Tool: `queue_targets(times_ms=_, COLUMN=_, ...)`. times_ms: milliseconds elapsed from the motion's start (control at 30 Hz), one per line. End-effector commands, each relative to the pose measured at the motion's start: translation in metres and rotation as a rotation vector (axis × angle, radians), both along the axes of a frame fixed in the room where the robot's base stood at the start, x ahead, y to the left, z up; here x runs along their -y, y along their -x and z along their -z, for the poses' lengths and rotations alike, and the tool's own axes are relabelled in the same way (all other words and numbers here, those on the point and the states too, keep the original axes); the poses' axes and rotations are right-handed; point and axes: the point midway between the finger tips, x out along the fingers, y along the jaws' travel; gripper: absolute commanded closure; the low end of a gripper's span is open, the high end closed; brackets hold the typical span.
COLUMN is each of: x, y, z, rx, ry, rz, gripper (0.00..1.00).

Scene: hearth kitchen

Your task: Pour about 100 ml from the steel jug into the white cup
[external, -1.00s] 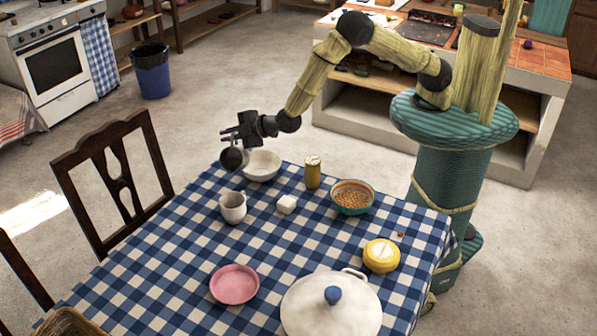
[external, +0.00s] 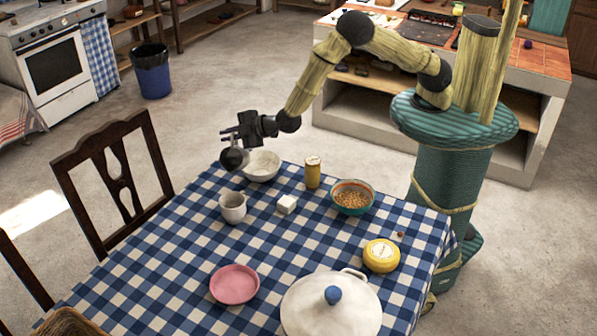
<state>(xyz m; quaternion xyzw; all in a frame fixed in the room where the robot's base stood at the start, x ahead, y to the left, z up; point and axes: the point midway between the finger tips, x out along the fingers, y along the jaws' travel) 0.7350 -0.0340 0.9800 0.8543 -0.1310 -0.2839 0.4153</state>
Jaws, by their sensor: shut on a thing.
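The steel jug (external: 233,159) is a small, dark, rounded metal vessel held in the air near the table's far left corner. My gripper (external: 232,138) is shut on it from above and to the right. The white cup (external: 233,207) stands upright on the checked cloth, below the jug in the picture and apart from it. The inside of the jug, the level in the cup and any stream between them cannot be made out.
A white bowl (external: 262,166) stands close to the jug. Near the cup are a white block (external: 287,204), a yellow-brown shaker (external: 313,172) and a bowl of beans (external: 352,197). A pink plate (external: 234,284), a yellow tub (external: 381,256) and a white lidded pot (external: 331,307) stand nearer the camera.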

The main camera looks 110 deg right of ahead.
Motion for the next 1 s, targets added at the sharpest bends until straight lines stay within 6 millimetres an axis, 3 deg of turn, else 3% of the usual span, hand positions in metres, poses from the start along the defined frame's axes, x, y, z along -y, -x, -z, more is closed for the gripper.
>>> queue_targets(times_ms=667, x=0.0007, y=-0.0002, z=0.0002, rx=0.004, ry=-0.008, rz=0.0, gripper=1.0)
queue_targets(times_ms=1000, x=0.0086, y=0.002, z=0.009, rx=0.043, ry=-0.131, rz=0.002, gripper=1.0)
